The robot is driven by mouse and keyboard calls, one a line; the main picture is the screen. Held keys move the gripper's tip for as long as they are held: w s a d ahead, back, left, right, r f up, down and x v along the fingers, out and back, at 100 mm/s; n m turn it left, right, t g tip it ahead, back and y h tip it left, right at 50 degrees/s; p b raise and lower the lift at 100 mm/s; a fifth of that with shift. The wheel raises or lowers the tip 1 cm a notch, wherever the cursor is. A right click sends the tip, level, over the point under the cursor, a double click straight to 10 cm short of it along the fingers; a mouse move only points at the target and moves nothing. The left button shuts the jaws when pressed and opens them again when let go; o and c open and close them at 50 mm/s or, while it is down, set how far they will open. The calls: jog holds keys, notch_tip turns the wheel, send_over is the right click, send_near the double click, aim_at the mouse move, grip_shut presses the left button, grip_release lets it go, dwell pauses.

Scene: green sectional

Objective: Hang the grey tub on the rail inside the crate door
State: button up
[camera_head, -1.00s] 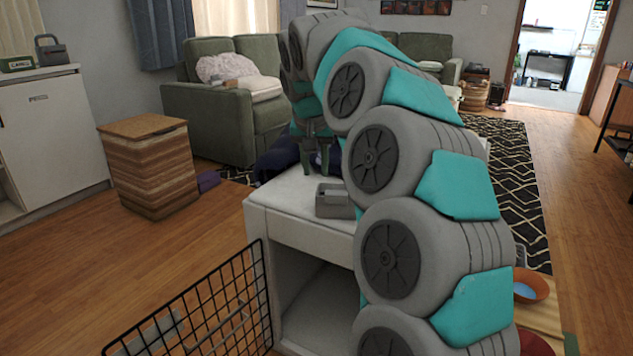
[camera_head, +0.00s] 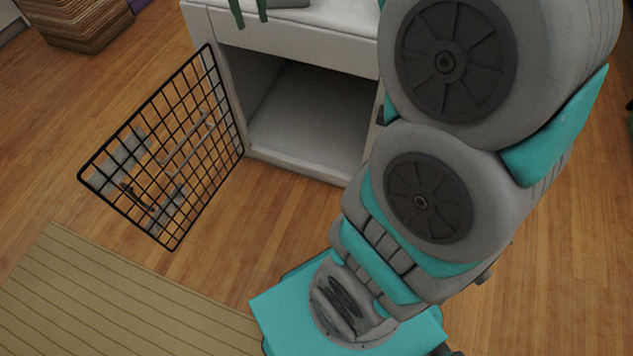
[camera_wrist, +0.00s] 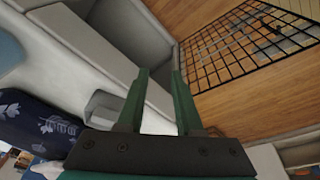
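The grey tub (camera_head: 288,3) stands on the white top of the crate, mostly cut off by the upper edge of the head view. In the wrist view the tub (camera_wrist: 103,104) shows just left of the left finger, partly hidden by it. My gripper (camera_wrist: 160,75) has its two green fingers apart with nothing between them. In the head view the gripper (camera_head: 249,12) is at the top edge, left of the tub. The black wire crate door (camera_head: 221,103) stands open at the left. A thin pale bar (camera_head: 187,142), perhaps the rail, shows across its mesh.
The white crate (camera_head: 290,36) is open at the front, and its inside looks empty. Grey pieces (camera_head: 172,211) show through the door mesh. A striped mat (camera_head: 90,295) lies in front. Dark blue flowered cloth (camera_wrist: 35,122) is left of the gripper. Wood floor is clear before the crate.

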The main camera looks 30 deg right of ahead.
jog(key=s+a+f+g, duration=0.1)
jog(key=s+f, duration=0.4)
jog(key=s, duration=0.4)
jog(key=s+a+f+n+g, duration=0.1)
jog(key=s+f, duration=0.4)
jog(key=s, duration=0.4)
jog(key=s+a+f+n+g+y, duration=0.1)
jog(key=s+a+f, duration=0.1)
jog(key=s+f, duration=0.4)
jog(key=s, duration=0.3)
jog(key=shift+s+g, duration=0.3)
jog(key=shift+g, duration=0.1)
jog(key=shift+r+p, duration=0.5)
jog(key=shift+r, duration=0.05)
